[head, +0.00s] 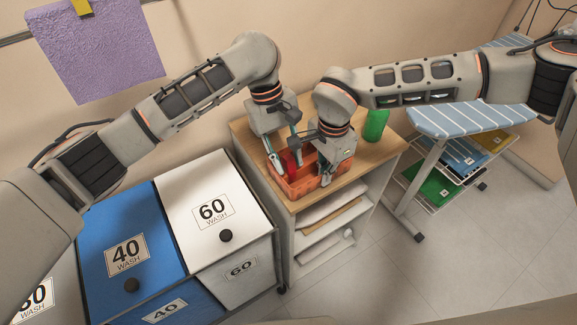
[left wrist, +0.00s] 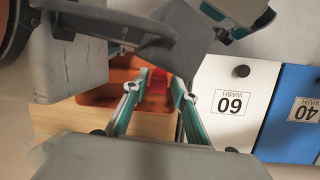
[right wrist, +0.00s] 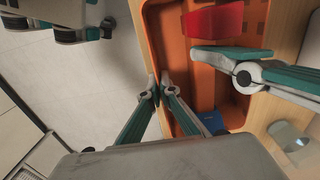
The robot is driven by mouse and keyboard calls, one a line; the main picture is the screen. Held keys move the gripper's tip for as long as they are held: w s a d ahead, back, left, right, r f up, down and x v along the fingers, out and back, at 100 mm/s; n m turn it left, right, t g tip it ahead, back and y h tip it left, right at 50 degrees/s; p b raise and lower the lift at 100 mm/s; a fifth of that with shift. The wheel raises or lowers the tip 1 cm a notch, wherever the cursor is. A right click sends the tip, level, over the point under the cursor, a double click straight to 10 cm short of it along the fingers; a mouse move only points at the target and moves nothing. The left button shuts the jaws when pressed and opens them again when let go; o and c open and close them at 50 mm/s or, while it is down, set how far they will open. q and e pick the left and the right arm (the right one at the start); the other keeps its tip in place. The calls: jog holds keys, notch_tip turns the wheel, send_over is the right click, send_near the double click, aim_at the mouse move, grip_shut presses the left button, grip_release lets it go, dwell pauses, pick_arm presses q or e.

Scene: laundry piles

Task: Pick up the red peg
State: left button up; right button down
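The red peg (head: 289,161) is in the orange basket (head: 293,188) on the wooden cabinet top. It shows as a red block in the right wrist view (right wrist: 213,19). My left gripper (left wrist: 160,80) points down into the basket with its fingers apart. The red peg (left wrist: 157,88) shows between the fingertips; I cannot tell whether they touch it. My right gripper (right wrist: 158,85) has its fingertips close together at the basket's side wall (right wrist: 154,50), one finger on each side of it. The contact itself is partly hidden.
A blue item (right wrist: 212,121) lies in the basket. A green bottle-like object (head: 376,124) stands on the cabinet top (head: 378,160). Washing bins (head: 212,190) stand to the left, and an ironing board (head: 450,118) is to the right. The floor in front is clear.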

aim_at(288, 157)
pick_arm(q)
jog(key=c, duration=0.7)
notch_tip(288, 157, up, 10)
jog(key=shift+r, duration=0.1)
dwell(0.3)
pick_arm(e)
jog(key=c, duration=2.2)
grip_release()
jog(key=shift+r, duration=0.1)
